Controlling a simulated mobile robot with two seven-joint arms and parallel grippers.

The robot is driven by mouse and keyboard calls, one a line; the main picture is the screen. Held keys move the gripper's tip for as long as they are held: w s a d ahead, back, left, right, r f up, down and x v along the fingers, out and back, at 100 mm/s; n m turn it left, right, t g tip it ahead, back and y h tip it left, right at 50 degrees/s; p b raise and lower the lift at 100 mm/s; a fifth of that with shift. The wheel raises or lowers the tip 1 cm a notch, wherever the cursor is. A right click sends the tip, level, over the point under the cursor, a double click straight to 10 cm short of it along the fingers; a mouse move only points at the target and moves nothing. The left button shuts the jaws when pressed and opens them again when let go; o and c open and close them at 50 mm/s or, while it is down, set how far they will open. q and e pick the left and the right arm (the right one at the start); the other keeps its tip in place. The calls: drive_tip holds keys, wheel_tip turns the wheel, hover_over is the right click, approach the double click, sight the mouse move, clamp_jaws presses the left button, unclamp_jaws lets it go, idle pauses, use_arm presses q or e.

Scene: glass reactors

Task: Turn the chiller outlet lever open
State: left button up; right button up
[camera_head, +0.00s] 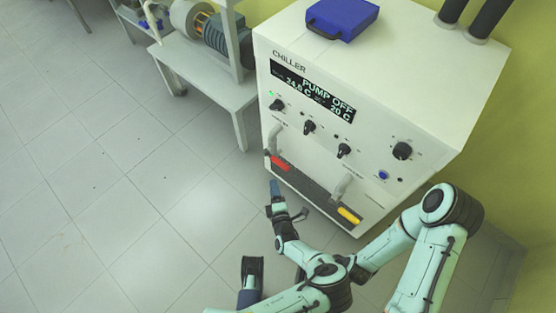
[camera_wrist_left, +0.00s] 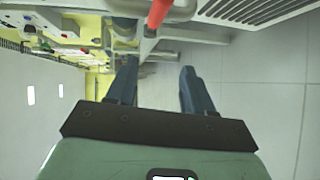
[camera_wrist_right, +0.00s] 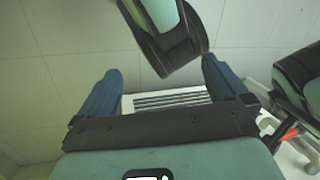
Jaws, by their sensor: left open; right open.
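The white chiller (camera_head: 340,100) has two grey pipes low on its front. A red lever (camera_head: 279,163) sits at the left pipe, a yellow lever (camera_head: 349,215) at the right one. Their labels are too small to read. My left gripper (camera_head: 275,187) is open and empty, just below the red lever in the head view. In the left wrist view its fingers (camera_wrist_left: 157,68) are spread, with the red lever (camera_wrist_left: 158,12) beyond them, apart.
A blue case (camera_head: 342,17) lies on top of the chiller. A bench (camera_head: 205,75) with a motor-like unit stands to its left. My arm links crowd the space before the chiller. The tiled floor (camera_head: 110,170) on the left is clear.

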sight(281, 164)
use_arm(q)
drive_tip(key=w+m+b, duration=0.1)
drive_tip(key=w, duration=0.3)
drive_tip(key=w+d+f+h+b, duration=0.1)
drive_tip(key=w, duration=0.3)
drive_tip(key=w+m+b, duration=0.1)
drive_tip(key=w+b, duration=0.1)
drive_tip(key=w, duration=0.2)
drive_tip(key=shift+w+d+f+m+t+h, duration=0.2)
drive_tip(key=shift+d+m+t+h, duration=0.1)
drive_tip(key=shift+t+h, duration=0.1)
drive_tip(key=shift+w+a, duration=0.15)
drive_tip(key=shift+w, duration=0.5)
use_arm(e)
drive_tip(key=w+d+f+t+h, duration=0.1)
drive_tip(key=w+d+f+t, duration=0.1)
drive_tip(key=w+f, duration=0.3)
drive_tip(key=shift+w+d+m, duration=0.3)
drive_tip(key=shift+w+d, duration=0.35)
drive_tip(key=shift+w, duration=0.2)
use_arm(q)
clamp_jaws()
drive_tip(key=shift+r, duration=0.1)
use_arm(e)
drive_tip(key=shift+r, duration=0.1)
